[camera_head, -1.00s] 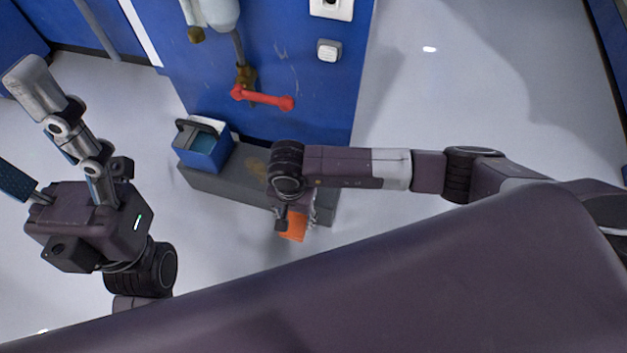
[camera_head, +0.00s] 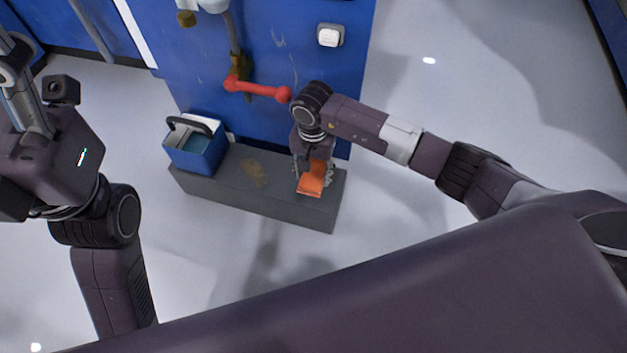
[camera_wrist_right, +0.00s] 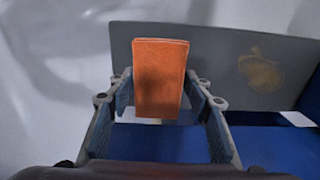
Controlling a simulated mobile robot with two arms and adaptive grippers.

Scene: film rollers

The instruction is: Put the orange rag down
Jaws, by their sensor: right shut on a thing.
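The orange rag (camera_head: 309,186) is a folded flat piece held by my right gripper (camera_head: 314,168), over the right end of the grey bench. In the right wrist view the rag (camera_wrist_right: 160,75) stands out between the two fingers of my right gripper (camera_wrist_right: 160,92), which is shut on it. I cannot tell whether the rag touches the bench top. My left gripper's wrist and part of a finger (camera_head: 28,108) show at the left edge of the head view. Its fingertips are cut off, so its opening is hidden.
The grey bench (camera_head: 218,189) stands against a blue cabinet wall and has a yellowish stain (camera_head: 254,173). A blue box with a black handle (camera_head: 194,151) sits on its left end. A red lever (camera_head: 257,89) juts from the wall above. The bench middle is free.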

